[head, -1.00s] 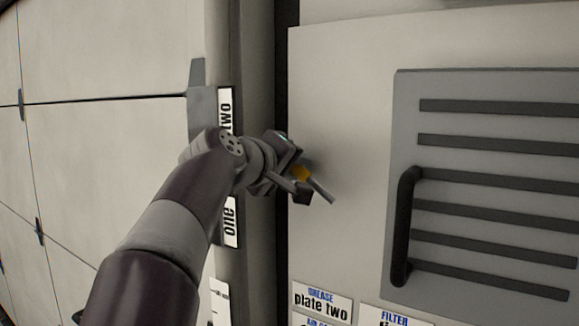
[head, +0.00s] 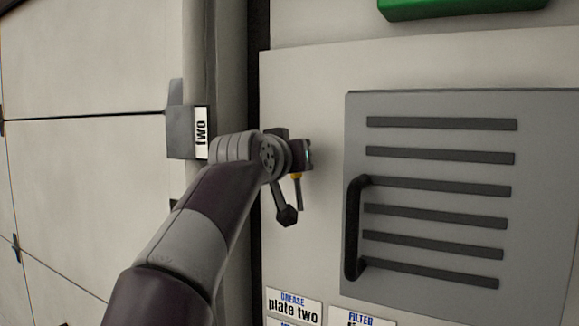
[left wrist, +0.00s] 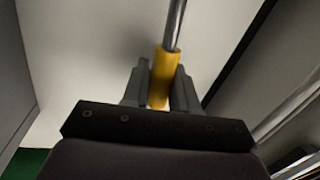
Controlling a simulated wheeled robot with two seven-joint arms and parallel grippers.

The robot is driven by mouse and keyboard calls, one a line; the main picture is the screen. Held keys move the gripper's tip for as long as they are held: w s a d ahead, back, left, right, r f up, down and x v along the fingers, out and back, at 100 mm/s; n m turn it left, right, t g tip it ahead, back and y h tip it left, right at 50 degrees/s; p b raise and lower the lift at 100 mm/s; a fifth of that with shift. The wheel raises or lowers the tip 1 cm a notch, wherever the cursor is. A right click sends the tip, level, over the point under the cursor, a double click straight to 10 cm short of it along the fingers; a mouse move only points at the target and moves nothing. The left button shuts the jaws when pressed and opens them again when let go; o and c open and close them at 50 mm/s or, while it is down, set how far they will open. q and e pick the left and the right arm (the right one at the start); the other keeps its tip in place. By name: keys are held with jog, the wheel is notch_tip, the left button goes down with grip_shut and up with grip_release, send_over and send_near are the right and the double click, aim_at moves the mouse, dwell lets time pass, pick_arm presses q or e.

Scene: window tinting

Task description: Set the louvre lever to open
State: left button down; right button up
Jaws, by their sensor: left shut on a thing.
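My left gripper (head: 298,172) is in front of the pale panel, left of the slotted grey louvre panel (head: 440,134). It is shut on a metal rod with a yellow sleeve (head: 299,193). In the left wrist view the yellow sleeve (left wrist: 163,80) sits between the two fingers, and the bare rod runs up from it. A dark bar with a blocky end (head: 287,214) hangs beside the rod. I cannot tell whether the rod or this bar is the louvre lever. My right gripper is not in view.
A black handle (head: 352,230) stands out from the louvre panel's left side. Labels (head: 295,306) line the bottom. A green block (head: 460,8) is at the top.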

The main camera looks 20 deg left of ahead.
pick_arm(q)
jog(key=shift+d+m+b, duration=0.3)
jog(key=shift+d+m, duration=0.4)
jog(key=shift+d, duration=0.05)
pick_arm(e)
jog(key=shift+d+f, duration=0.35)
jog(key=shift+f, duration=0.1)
pick_arm(q)
jog(key=shift+f, duration=0.1)
jog(key=c, duration=1)
grip_release()
jog(key=shift+s+d, duration=0.1)
jog(key=shift+s, duration=0.05)
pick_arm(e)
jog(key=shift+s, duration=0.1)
pick_arm(q)
jog(key=s+b, duration=0.1)
jog(key=s, duration=0.3)
jog(key=s+d+b, duration=0.1)
jog(key=s+b, duration=0.1)
jog(key=s, duration=0.2)
jog(key=s+r+b, duration=0.1)
jog(key=s+b, duration=0.1)
jog(key=s, duration=0.2)
jog(key=shift+s+d, duration=0.25)
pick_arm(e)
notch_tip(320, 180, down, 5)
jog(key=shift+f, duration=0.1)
pick_arm(q)
jog(key=shift+r, duration=0.1)
